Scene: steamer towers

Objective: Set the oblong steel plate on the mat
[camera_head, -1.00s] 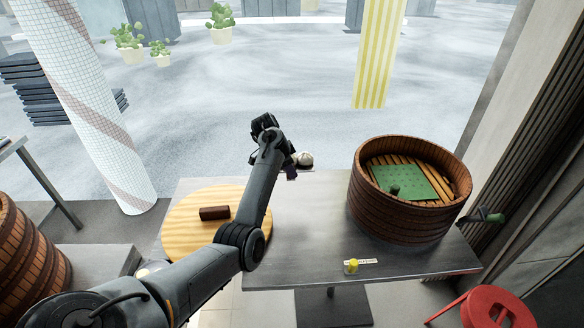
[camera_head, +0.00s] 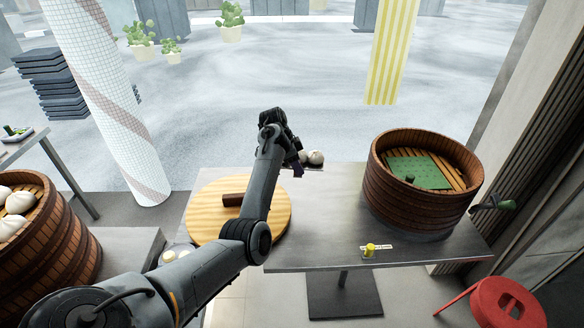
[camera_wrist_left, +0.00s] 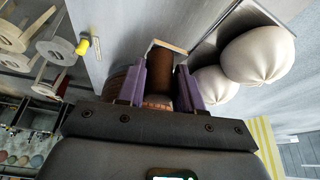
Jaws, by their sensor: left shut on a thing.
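The oblong steel plate (camera_head: 316,168) is at the far edge of the steel table, with white buns (camera_head: 315,157) on it. In the left wrist view the plate (camera_wrist_left: 207,48) is at upper right, carrying two large buns (camera_wrist_left: 258,54). My left gripper (camera_head: 296,170) is at the plate's left end in the head view. I cannot tell whether the plate is lifted. A green mat (camera_head: 418,173) lies inside the large round wooden steamer (camera_head: 420,208), with a small dark object on it.
A round wooden board (camera_head: 206,217) with a brown block (camera_head: 233,199) is on the table's left. A yellow item (camera_head: 370,250) is near the front edge. Another steamer with buns (camera_head: 65,265) stands at far left; a red stool (camera_head: 505,300) is lower right. The table's middle is clear.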

